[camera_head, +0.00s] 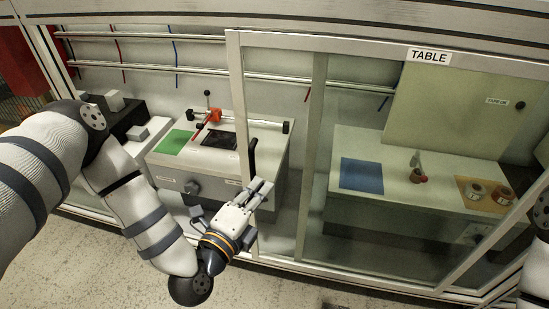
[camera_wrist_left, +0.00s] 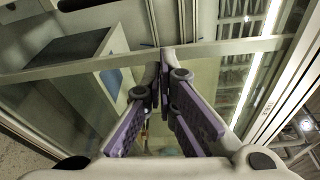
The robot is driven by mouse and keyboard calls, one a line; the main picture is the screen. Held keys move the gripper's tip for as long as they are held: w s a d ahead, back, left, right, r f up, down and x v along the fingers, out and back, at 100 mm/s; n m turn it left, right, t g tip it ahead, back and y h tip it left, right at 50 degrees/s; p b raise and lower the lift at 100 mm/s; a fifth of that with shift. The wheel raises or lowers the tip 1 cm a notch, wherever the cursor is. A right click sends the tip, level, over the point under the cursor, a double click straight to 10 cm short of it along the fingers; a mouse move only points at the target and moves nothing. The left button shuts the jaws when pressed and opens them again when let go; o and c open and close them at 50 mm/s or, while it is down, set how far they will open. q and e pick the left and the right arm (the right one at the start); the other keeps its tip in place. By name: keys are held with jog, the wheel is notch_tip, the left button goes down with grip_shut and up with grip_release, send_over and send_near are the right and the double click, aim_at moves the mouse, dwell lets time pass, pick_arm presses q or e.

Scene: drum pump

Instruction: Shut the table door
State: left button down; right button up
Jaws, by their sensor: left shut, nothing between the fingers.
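The table door (camera_head: 238,100) is a metal-framed clear panel with a "TABLE" label on its top rail. Its left post stands in the middle of the head view, and the space left of that post looks open. A dark upright handle (camera_head: 252,158) is on the post. My left gripper (camera_head: 262,188) is shut and empty, just below and beside the handle; I cannot tell if it touches it. In the left wrist view the closed fingers (camera_wrist_left: 162,78) overlap a pale frame bar (camera_wrist_left: 100,62). My right gripper is out of view.
Behind the frame, a left bench (camera_head: 225,178) carries a green mat (camera_head: 174,142) and a red-handled fixture (camera_head: 213,117). A right bench (camera_head: 345,205) holds a blue mat (camera_head: 361,176) and rolls (camera_head: 474,191). The floor in front (camera_head: 90,270) is clear.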

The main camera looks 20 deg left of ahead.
pick_arm(q)
jog(key=w+a+b, duration=0.1)
jog(key=w+a, duration=0.1)
jog(key=w, duration=0.6)
jog(key=shift+w+a, duration=0.3)
jog(key=shift+w, duration=0.1)
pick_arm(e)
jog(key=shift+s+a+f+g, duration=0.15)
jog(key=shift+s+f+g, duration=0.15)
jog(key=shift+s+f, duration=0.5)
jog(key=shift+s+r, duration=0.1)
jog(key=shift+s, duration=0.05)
